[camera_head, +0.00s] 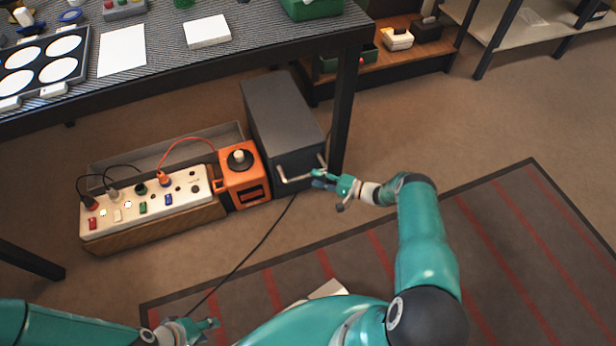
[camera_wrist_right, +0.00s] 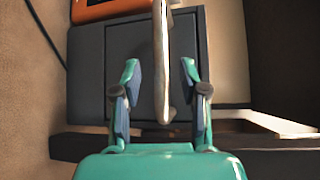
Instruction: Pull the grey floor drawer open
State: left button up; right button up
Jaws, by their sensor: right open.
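The grey floor drawer (camera_head: 285,110) is a dark grey box on the floor under the table, and its front faces my right arm. A pale bar handle (camera_head: 300,177) runs across its front. In the right wrist view the drawer front (camera_wrist_right: 192,60) fills the middle, and the handle (camera_wrist_right: 161,70) stands between the two fingers. My right gripper (camera_head: 320,178) is at the handle's right end; in its wrist view (camera_wrist_right: 161,90) the fingers are open on either side of the handle, with gaps visible. My left gripper (camera_head: 212,325) is low at the left, away from the drawer; its jaw state is unclear.
An orange box (camera_head: 240,180) stands directly left of the drawer, beside a white power strip panel (camera_head: 148,203) with plugs. A table leg (camera_head: 345,110) rises close to the drawer's right. A black cable (camera_head: 245,255) crosses the floor. A striped rug (camera_head: 500,250) lies in front.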

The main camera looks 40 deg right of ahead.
aim_at(307, 176)
jog(key=shift+b+x, duration=0.45)
jog(key=shift+x, duration=1.85)
grip_shut()
